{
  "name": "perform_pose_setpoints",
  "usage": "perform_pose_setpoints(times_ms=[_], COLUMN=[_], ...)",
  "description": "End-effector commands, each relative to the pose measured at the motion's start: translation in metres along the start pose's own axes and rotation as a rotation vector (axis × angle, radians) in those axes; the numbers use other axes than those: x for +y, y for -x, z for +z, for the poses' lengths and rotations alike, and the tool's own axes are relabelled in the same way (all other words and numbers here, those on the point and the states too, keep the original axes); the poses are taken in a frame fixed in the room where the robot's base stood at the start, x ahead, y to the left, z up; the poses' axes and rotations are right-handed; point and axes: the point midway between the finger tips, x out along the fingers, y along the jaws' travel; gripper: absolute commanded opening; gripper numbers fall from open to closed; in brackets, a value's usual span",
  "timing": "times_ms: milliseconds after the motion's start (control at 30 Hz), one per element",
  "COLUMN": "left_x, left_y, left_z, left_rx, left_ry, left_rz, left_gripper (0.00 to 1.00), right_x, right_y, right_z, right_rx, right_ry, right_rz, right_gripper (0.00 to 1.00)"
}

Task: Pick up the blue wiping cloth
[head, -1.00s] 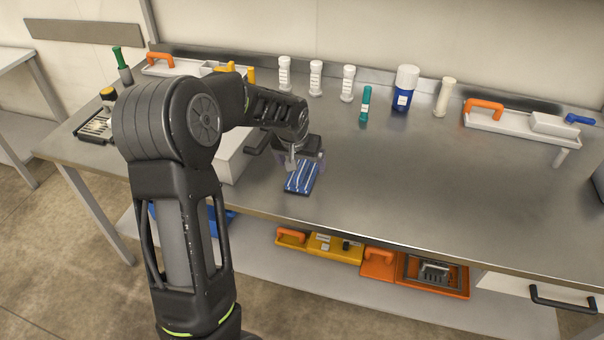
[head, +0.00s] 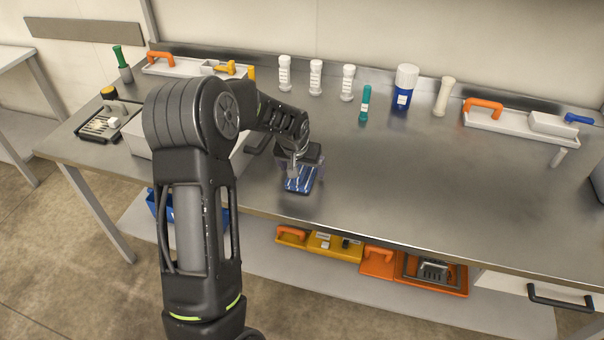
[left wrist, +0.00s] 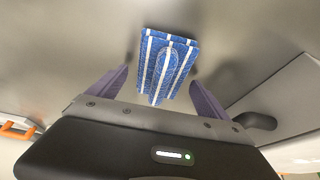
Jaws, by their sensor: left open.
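The blue wiping cloth (head: 298,184), folded and striped with white, lies on the steel worktop near its front edge. In the left wrist view the cloth (left wrist: 166,66) lies between and a little beyond the two purple fingers. My left gripper (head: 304,172) is right over the cloth in the head view and hides its far part. Its fingers are apart and empty in the left wrist view (left wrist: 160,84). I cannot tell the exact height of the fingertips above the worktop. My right gripper is in neither view.
White-capped bottles (head: 348,83), a teal tube (head: 365,104) and a blue bottle (head: 403,88) stand at the back. A white tray with an orange handle (head: 484,107) is at the right. A pale box beside my left arm is partly hidden. The worktop right of the cloth is clear.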

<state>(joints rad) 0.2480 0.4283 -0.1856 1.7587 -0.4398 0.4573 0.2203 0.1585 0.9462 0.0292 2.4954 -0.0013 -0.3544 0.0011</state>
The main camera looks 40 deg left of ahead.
Motion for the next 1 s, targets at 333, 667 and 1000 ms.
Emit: perform_pose_setpoints(times_ms=[333, 667, 1000], left_x=[0.0001, 0.0000, 0.0000], left_y=[-0.0027, -0.0047, -0.0045], left_z=[0.0011, 0.0018, 0.0018], left_rx=[0.000, 0.000, 0.000], left_ry=[0.000, 0.000, 0.000], left_rz=[0.000, 0.000, 0.000], left_gripper=[0.89, 0.89, 0.83], right_x=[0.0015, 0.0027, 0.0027], right_y=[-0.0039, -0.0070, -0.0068], right_z=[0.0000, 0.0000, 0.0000], right_rx=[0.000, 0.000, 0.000], right_ry=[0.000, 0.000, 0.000], right_rz=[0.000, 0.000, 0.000], right_gripper=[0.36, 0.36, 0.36])
